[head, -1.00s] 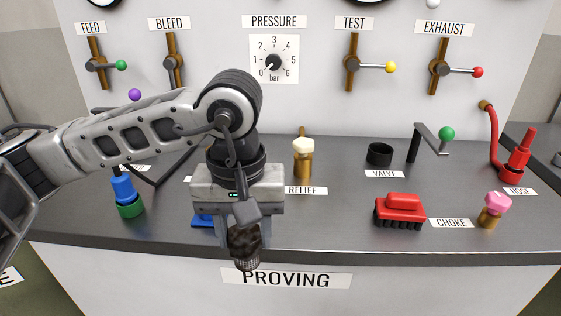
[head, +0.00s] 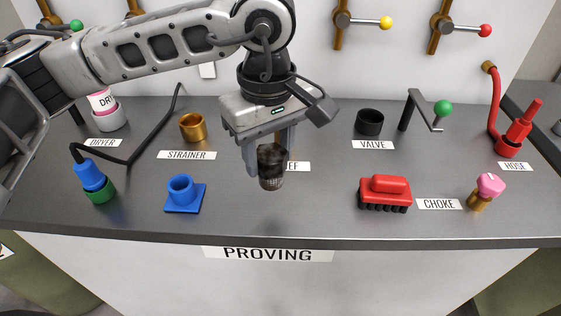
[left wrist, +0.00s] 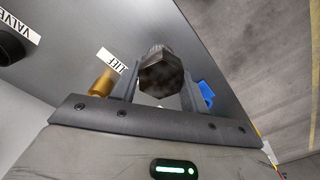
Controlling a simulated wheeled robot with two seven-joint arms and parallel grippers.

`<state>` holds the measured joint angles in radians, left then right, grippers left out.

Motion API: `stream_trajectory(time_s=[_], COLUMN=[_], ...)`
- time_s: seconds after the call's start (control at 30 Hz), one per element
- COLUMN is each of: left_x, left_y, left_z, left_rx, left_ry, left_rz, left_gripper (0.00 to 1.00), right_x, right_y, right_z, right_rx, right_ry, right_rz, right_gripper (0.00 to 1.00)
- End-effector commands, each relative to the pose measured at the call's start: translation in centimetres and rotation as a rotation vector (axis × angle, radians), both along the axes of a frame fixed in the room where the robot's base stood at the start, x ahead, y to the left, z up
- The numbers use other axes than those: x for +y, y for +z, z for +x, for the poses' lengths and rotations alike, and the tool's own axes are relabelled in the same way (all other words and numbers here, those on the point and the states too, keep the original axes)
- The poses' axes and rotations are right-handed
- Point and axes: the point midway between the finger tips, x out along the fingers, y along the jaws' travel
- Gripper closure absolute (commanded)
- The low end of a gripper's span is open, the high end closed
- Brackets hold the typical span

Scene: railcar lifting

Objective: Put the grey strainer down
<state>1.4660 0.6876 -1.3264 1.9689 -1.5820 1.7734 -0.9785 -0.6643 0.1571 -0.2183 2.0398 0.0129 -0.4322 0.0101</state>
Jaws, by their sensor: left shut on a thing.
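The grey strainer (head: 270,181), with a dark faceted head and a mesh lower end, hangs upright between the fingers of my left gripper (head: 269,158). The gripper is shut on its head, above the bench and right of the blue square-based part. The left wrist view shows the strainer's dark head (left wrist: 160,76) between the fingers. An open brass cup (head: 192,127) stands behind the STRAINER label (head: 187,155), left of my gripper. My right gripper is not in view.
A blue flanged part (head: 185,195) and a blue-green hose end (head: 96,182) are at left. A red brush-like block (head: 385,192), black cup (head: 369,122) and pink-topped fitting (head: 487,190) are at right. The front bench (head: 300,220) is clear in the middle.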

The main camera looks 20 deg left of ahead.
Motion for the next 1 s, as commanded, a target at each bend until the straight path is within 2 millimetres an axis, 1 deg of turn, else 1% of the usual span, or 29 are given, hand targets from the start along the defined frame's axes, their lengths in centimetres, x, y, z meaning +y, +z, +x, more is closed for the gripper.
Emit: stream_trajectory(time_s=[0.03, 0.1, 0.27, 0.37, 0.4, 0.47, 0.6, 0.83, 0.97, 1.0], left_x=[-0.3, -0.5, -0.8, -1.0, -0.9, -0.9, -1.0, -1.0, -1.0, -0.9], left_y=[-0.6, -1.5, -2.4, -3.4, -4.0, -4.9, -6.2, -6.3, -6.8, -6.9], left_z=[0.6, 1.3, 2.0, 2.8, 2.6, 2.6, 2.7, 2.7, 2.7, 2.7], left_rx=[0.002, 0.0, -0.001, 0.001, 0.002, 0.002, -0.002, -0.003, -0.003, -0.002], left_ry=[0.001, 0.0, 0.0, 0.0, 0.0, -0.001, 0.0, 0.0, 0.0, 0.0], left_rz=[-0.001, 0.0, -0.002, -0.001, 0.0, 0.0, -0.001, -0.003, -0.003, -0.001], left_gripper=[0.79, 0.79, 0.79, 0.79, 0.79, 0.79, 0.79, 0.8, 0.8, 0.53], right_x=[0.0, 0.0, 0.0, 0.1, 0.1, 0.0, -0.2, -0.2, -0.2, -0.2], right_y=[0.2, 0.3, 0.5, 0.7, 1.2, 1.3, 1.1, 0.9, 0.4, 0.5], right_z=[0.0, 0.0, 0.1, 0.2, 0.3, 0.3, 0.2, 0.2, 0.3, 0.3], right_rx=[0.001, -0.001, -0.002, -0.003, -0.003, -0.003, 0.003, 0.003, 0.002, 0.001], right_ry=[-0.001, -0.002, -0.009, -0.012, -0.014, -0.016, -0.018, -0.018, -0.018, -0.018], right_rz=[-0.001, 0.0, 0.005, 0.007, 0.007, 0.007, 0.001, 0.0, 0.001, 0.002], right_gripper=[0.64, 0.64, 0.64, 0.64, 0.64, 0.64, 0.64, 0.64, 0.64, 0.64])
